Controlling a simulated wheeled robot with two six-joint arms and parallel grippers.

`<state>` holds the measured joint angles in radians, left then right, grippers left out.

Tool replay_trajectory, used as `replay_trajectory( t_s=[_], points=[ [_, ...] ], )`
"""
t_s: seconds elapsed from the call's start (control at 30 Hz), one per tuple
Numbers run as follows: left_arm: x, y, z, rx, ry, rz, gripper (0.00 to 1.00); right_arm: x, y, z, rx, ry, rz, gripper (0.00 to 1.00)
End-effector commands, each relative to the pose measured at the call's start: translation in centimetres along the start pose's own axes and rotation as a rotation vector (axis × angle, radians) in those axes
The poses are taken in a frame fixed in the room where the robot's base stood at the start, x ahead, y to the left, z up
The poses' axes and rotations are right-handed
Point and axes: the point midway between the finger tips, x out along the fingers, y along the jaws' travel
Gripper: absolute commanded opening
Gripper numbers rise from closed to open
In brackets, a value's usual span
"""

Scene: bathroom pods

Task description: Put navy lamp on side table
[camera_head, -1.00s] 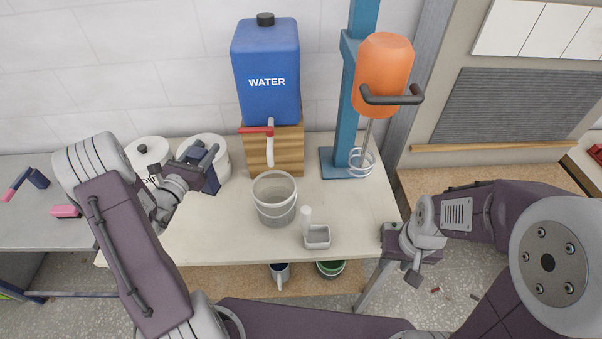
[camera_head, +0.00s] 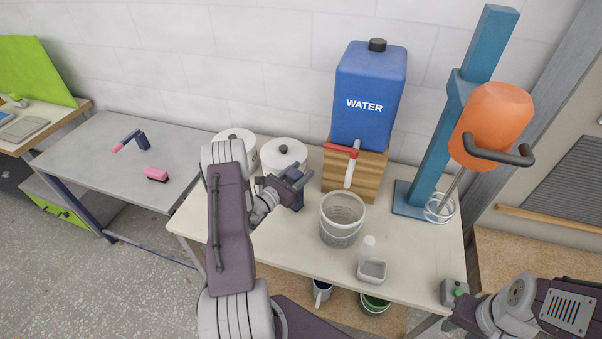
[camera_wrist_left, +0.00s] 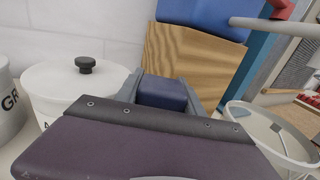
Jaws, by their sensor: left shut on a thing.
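My left gripper (camera_head: 290,183) is shut on a dark navy, blocky thing (camera_head: 297,200), which looks like the navy lamp. It is over the back of the cream workbench (camera_head: 302,240), in front of the wooden block. The left wrist view shows its navy top (camera_wrist_left: 162,95) between the fingers; the gripper body hides the rest. I cannot tell whether it touches the bench. A grey side table (camera_head: 85,160) stands to the left. My right gripper (camera_head: 454,294) is at the bench's front right corner, and its opening is unclear.
On the side table lie a navy-and-pink tool (camera_head: 141,140) and a pink brush-like block (camera_head: 156,175). White lidded canisters (camera_head: 284,155) stand by the left gripper. A clear bucket (camera_head: 342,222) and a blue water container (camera_head: 370,95) are right of it. The side table's front is clear.

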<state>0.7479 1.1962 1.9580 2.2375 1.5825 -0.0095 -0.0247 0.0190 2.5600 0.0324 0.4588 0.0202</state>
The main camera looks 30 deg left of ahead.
Motion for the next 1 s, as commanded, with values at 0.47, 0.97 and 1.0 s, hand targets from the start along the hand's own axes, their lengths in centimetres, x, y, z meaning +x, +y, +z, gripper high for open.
replay_trajectory(
  t_s=[0.47, 0.97, 1.0],
  points=[
    [0.0, 0.0, -0.7, 0.001, -0.001, 0.000, 0.65, 0.3, 0.0, 0.0, 0.000, 0.000, 0.000, 0.36],
    [-1.9, 0.2, -0.6, -0.001, 0.003, 0.005, 0.67, 0.5, 0.0, 0.1, 0.000, 0.000, 0.000, 0.36],
    [-2.8, 0.2, -0.6, -0.003, 0.002, 0.005, 0.67, 0.7, 0.0, 0.1, 0.000, 0.000, 0.000, 0.36]
  ],
)
